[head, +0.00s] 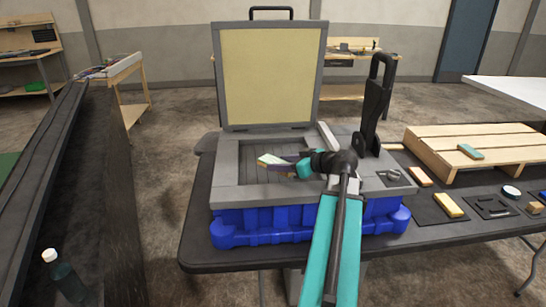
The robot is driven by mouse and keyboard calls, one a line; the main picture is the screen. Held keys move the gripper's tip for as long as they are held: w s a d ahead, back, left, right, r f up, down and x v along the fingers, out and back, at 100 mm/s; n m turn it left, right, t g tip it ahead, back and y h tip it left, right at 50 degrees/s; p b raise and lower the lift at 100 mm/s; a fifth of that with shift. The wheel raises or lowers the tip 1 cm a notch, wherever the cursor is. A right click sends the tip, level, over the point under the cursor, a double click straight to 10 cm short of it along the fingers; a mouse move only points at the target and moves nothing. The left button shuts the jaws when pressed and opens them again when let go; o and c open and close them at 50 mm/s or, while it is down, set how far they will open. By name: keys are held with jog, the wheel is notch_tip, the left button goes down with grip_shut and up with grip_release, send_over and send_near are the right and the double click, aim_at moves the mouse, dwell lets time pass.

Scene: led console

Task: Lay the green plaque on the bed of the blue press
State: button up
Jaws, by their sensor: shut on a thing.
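The blue press (222,230) stands on a dark table, with a blue base and a grey top. Its lid (272,75), with a pale yellow inner panel, is raised upright at the back. Its recessed dark grey bed (258,150) lies open inside a grey frame. My gripper (290,167) is over the bed, shut on a small flat piece (268,159). The piece looks pale and several-coloured, slightly tilted; its true colour is hard to tell, and my gripper hides its right end. A green flat block (470,151) lies on the slatted wooden pallet at right.
A black upright lever (375,105) stands on the press's right side. The wooden pallet (440,140) is right of it, with a yellow block (447,205) and several small parts in front. A dark bench (75,190) and a bottle (65,278) are at left.

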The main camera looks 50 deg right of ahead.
jog(key=w+d+p, duration=0.1)
jog(key=w+d, duration=0.1)
jog(key=w, duration=0.1)
jog(key=w+d+p, duration=0.1)
jog(key=w+d, duration=0.1)
jog(key=w, duration=0.2)
jog(key=w+d+f+p, duration=0.1)
jog(key=w+d, duration=0.1)
jog(key=w, duration=0.2)
jog(key=shift+d, duration=0.4)
jog(key=shift+f, duration=0.1)
jog(key=shift+f, duration=0.15)
jog(key=shift+f+p, duration=0.95)
jog(key=shift+f, duration=0.65)
jog(key=shift+f+b, duration=0.6)
jog(key=shift+b, duration=0.5)
jog(key=o, duration=1.2)
